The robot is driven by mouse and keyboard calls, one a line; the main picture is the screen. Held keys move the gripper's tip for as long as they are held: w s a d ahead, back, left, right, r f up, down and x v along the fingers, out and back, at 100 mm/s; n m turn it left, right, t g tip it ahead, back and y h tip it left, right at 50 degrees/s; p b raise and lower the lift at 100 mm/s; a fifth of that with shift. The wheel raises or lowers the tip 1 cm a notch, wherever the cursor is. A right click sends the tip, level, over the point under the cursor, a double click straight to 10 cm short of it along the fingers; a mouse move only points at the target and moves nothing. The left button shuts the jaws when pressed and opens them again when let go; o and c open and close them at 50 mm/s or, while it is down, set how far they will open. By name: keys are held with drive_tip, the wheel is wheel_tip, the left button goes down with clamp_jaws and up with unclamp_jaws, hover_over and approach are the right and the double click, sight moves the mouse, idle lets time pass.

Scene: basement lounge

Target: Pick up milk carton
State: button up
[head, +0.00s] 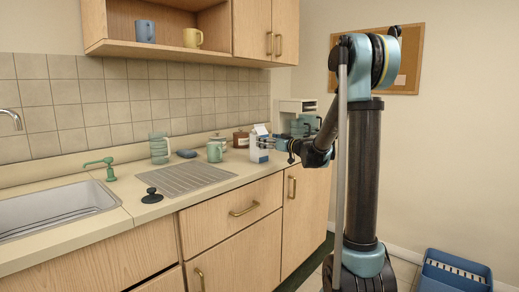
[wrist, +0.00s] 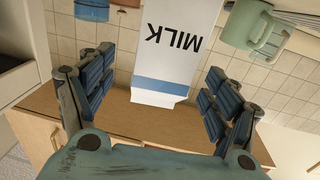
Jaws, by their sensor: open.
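The milk carton (head: 258,146), white with a blue band, stands on the counter near its right end in the head view. In the wrist view the carton (wrist: 176,48) fills the upper middle, its MILK lettering inverted. My gripper (head: 275,143) reaches in from the right at the carton's side. In the wrist view my gripper (wrist: 158,85) is open, with one ridged blue-grey finger on each side of the carton. Gaps show between the carton and both fingers. The carton's far side is hidden.
A pale green mug (head: 215,152) stands just left of the carton. A brown canister (head: 241,139) is behind it, and a coffee machine (head: 299,116) stands to the right. A ribbed drainboard (head: 186,178) and a sink (head: 55,210) lie left. A blue crate (head: 455,272) sits on the floor.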

drive_tip(key=shift+x, duration=2.95)
drive_tip(key=shift+s+a+f, duration=0.1)
drive_tip(key=shift+s+f, duration=0.05)
drive_tip(key=c, duration=1.3)
